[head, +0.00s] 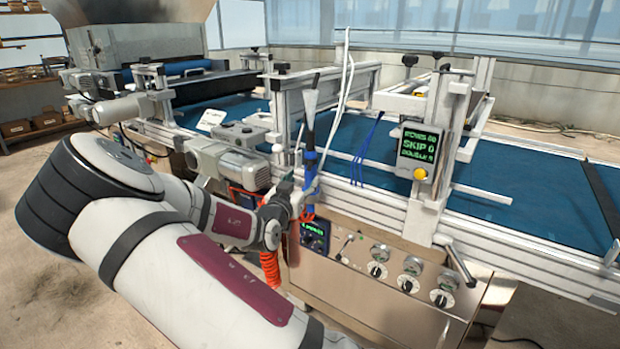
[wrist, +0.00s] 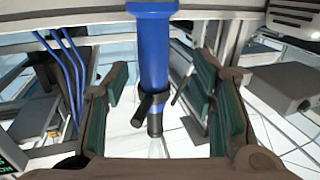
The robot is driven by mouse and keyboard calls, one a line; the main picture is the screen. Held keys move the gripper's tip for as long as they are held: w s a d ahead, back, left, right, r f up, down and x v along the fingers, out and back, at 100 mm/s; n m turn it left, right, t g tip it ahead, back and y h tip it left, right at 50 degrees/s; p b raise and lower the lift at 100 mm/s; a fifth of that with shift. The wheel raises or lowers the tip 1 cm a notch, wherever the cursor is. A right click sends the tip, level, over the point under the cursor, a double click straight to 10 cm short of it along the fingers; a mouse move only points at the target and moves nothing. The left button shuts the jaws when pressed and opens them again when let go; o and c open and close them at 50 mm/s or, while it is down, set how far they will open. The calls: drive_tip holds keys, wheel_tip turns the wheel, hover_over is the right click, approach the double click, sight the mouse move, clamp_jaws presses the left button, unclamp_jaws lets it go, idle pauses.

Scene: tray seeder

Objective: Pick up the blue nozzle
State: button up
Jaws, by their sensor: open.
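The blue nozzle (head: 310,147) stands upright at the front rail of the seeder in the head view, with a pale grey tapered part above its blue body. It also shows in the wrist view (wrist: 153,52), its blue shaft running down to a dark lower end with a small side lever. My gripper (head: 299,196) is at the nozzle's lower part. In the wrist view my gripper (wrist: 158,82) is open, with green-padded fingers left and right of the shaft. Gaps show between the shaft and both pads. I cannot tell the exact depth between fingers and nozzle.
A control panel (head: 385,262) with several knobs lies right of my gripper. A motor housing (head: 232,166) is close on the left. An orange coiled hose (head: 270,272) hangs below. Blue tubes (wrist: 68,68) hang left of the nozzle. A blue conveyor belt (head: 520,195) runs behind.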

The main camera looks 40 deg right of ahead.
sight(309, 176)
drive_tip(key=x, duration=0.2)
drive_tip(key=b+x, duration=0.1)
drive_tip(key=x, duration=0.1)
drive_tip(key=shift+s+d, duration=0.15)
drive_tip(key=shift+d, duration=0.35)
drive_tip(key=shift+w+d, duration=0.35)
drive_tip(key=shift+d, duration=0.05)
clamp_jaws()
